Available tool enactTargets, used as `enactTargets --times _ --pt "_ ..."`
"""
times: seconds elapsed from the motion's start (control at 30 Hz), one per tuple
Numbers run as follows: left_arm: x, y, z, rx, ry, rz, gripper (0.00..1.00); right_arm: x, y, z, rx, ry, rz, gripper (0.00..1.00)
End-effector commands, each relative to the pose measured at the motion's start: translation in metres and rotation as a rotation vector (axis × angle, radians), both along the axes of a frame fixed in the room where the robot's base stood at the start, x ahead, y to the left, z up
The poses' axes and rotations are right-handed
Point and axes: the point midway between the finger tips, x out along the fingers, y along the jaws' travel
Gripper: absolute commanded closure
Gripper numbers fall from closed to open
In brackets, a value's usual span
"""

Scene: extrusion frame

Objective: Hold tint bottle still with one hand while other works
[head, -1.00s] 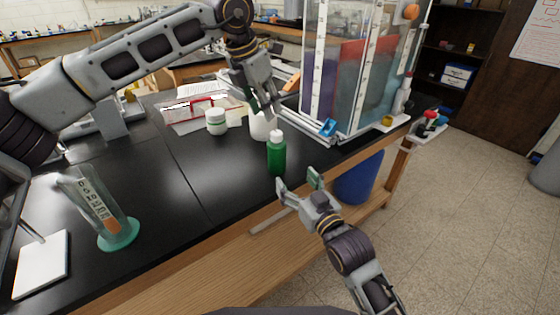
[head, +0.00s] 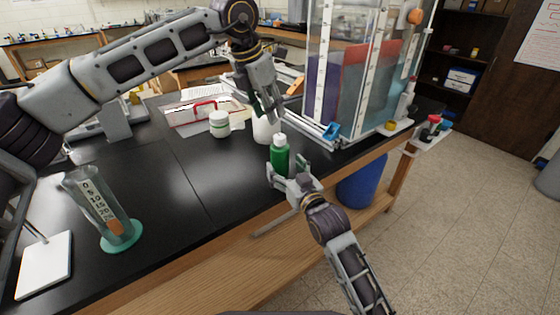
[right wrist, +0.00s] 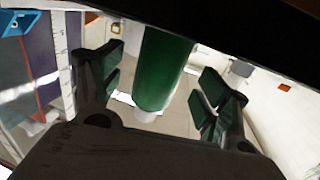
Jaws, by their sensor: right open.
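The tint bottle, a green bottle with a white cap (head: 279,158), stands upright near the front edge of the black bench. My right gripper (head: 287,172) is open at its front, with one finger on either side of the lower body. In the right wrist view the green bottle (right wrist: 163,68) shows between the two spread fingers (right wrist: 160,90), with gaps on both sides. My left gripper (head: 265,112) points down just behind and above the green bottle, in front of a white bottle (head: 262,130) that it partly hides. Whether its fingers are open cannot be made out.
A white jar (head: 219,125) stands left of the bottles. A glass cylinder on a teal base (head: 121,237) and a white plate (head: 44,268) are at the left front. A clear tank in a frame (head: 345,75) stands at the right. The bench's middle is clear.

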Motion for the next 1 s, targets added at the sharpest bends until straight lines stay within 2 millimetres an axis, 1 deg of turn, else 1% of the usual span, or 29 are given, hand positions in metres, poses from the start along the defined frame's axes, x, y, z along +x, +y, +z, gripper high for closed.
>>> enactTargets --times 0.2,0.4,0.6,0.9,1.0 --pt "0.000 0.000 0.000 0.000 0.000 0.000 0.64 0.019 0.009 0.001 0.001 0.000 0.000 0.24" --pt "0.000 0.000 0.000 0.000 0.000 0.000 0.64 0.032 0.015 0.000 0.001 0.000 0.000 0.24" --pt "0.000 0.000 0.000 0.000 0.000 0.000 0.64 0.037 0.018 0.001 0.002 -0.001 0.000 0.24" --pt "0.000 0.000 0.000 0.000 0.000 0.000 0.64 0.038 0.018 0.001 0.000 -0.001 0.000 0.24" --pt "0.000 0.000 0.000 0.000 0.000 0.000 0.64 0.038 0.018 0.000 0.000 -0.001 0.000 0.37"
